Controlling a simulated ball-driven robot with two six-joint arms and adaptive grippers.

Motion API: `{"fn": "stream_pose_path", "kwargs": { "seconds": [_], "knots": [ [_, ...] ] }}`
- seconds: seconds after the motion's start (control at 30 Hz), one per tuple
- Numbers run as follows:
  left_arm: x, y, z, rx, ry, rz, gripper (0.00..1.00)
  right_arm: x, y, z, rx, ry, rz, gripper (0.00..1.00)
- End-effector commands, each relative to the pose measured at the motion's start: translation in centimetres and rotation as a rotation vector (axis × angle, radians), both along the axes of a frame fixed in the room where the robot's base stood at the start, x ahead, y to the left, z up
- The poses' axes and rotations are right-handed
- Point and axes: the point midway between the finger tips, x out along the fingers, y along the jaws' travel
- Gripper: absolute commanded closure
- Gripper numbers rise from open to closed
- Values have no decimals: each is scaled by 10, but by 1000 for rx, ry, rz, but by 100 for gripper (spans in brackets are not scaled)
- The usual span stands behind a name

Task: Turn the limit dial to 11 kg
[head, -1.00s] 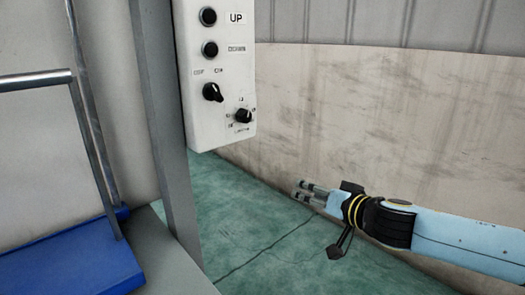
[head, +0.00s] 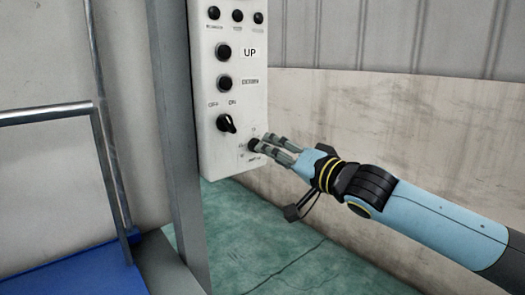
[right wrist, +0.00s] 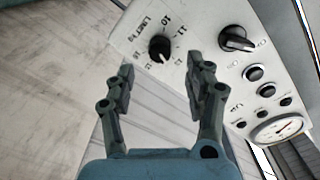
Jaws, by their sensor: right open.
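The limit dial (right wrist: 159,48) is a small black knob on the white control panel (head: 233,158), with a printed scale including 10, 11 and 12 around it in the right wrist view. In the head view the dial (head: 254,145) sits at the panel's lower right. My right gripper (head: 268,144) reaches it from the right, its fingertips close to the dial and partly covering its surroundings. In the right wrist view the gripper (right wrist: 160,82) is open, and the dial shows beyond the gap between the fingers. I cannot tell whether a finger touches it. My left gripper is not in view.
A larger black OFF/ON switch (head: 227,124) is above left of the dial. The UP button (head: 224,52), another black button (head: 224,83) and several small ones are higher. A grey post (head: 180,150) stands left of the panel. A round gauge (right wrist: 278,129) shows in the wrist view.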

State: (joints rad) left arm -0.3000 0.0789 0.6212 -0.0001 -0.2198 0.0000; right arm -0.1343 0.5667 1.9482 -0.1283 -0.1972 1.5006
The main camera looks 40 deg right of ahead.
Motion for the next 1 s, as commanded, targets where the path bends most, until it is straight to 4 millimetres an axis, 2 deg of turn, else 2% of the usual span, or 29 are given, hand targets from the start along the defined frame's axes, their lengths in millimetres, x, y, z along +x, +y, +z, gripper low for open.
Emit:
{"fn": "stream_pose_path", "kwargs": {
  "seconds": [0.03, 0.33, 0.73, 1.0],
  "knots": [
    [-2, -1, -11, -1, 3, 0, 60, 8, 0, -4, 2, -4, -2, 46],
    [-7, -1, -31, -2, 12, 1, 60, 41, 3, -3, 2, -1, 0, 46],
    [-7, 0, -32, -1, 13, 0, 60, 48, 4, -1, -1, 1, 2, 46],
    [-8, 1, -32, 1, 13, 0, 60, 48, 4, -1, -1, 1, 2, 82]
  ]
}}
